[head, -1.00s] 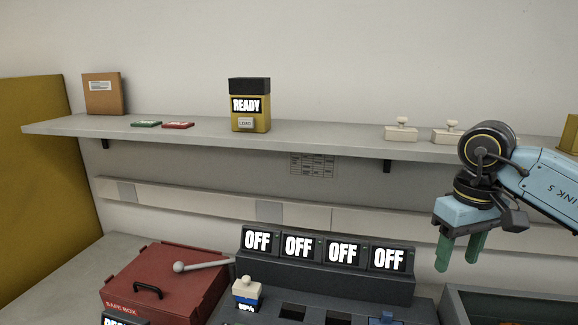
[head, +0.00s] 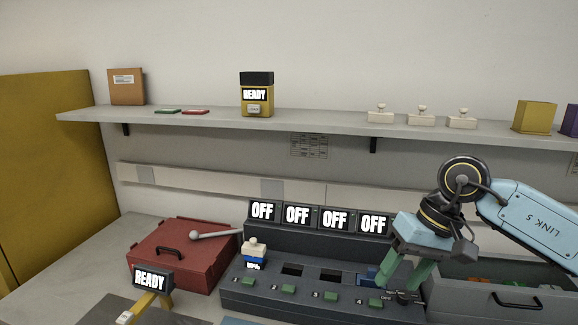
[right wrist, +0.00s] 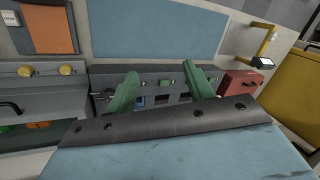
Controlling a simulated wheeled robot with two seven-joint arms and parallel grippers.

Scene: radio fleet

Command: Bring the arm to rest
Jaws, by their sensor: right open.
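My right gripper (head: 398,283) is open, its two green fingers pointing down over the right end of the dark grey charging station (head: 262,292). The right wrist view shows the fingers (right wrist: 164,76) spread apart with nothing between them. I cannot tell from the head view whether they touch the station. Its displays (head: 297,215) read OFF. A white block with a blue band (head: 255,252) stands upright in the left slot. A blue piece (head: 368,274) shows at the right slot, partly hidden by the gripper. My left gripper is out of view.
A grey bin (head: 520,305) with orange and green items stands right of the station. A red safe box (head: 180,250) and a READY display (head: 151,280) are at left. A shelf (head: 330,125) runs above, holding a yellow device (head: 257,98) and white stamp-like things (head: 421,117).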

